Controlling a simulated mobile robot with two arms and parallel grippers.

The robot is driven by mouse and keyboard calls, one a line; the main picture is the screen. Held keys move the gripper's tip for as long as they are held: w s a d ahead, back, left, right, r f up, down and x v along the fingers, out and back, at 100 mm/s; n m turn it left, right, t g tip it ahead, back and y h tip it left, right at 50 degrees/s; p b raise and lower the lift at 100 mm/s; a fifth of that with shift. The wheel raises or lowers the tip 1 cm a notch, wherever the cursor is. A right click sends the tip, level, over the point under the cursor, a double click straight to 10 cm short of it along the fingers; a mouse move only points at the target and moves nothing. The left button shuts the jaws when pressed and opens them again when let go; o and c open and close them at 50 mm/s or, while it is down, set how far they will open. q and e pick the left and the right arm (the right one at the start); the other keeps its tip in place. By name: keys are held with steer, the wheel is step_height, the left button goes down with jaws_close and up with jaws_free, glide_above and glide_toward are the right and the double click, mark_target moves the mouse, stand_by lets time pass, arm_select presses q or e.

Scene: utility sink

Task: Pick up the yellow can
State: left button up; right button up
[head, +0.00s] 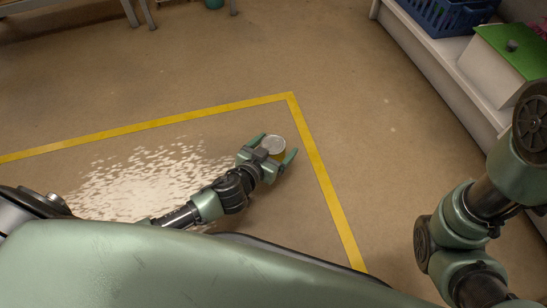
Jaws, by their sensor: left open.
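The yellow can (273,144) shows its pale round silver top, with a bit of yellow side below it, inside the corner of the yellow floor line. My left gripper (274,147) is open, with one green finger on each side of the can. Whether the fingers touch the can cannot be told. The can's lower part is mostly hidden by the gripper. My right arm shows at the right edge, but its gripper is out of view.
A yellow line (292,110) is marked on the brown floor. A pale shelf (441,66) at the upper right holds a blue basket (448,16) and a white box with a green lid (513,50). Metal legs stand at the top left. The floor around the can is clear.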

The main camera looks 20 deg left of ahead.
arm_select(q)
steer(key=shift+x, duration=0.8)
steer(key=c, duration=1.5)
steer(key=shift+o, duration=0.2)
steer(key=shift+r, duration=0.15)
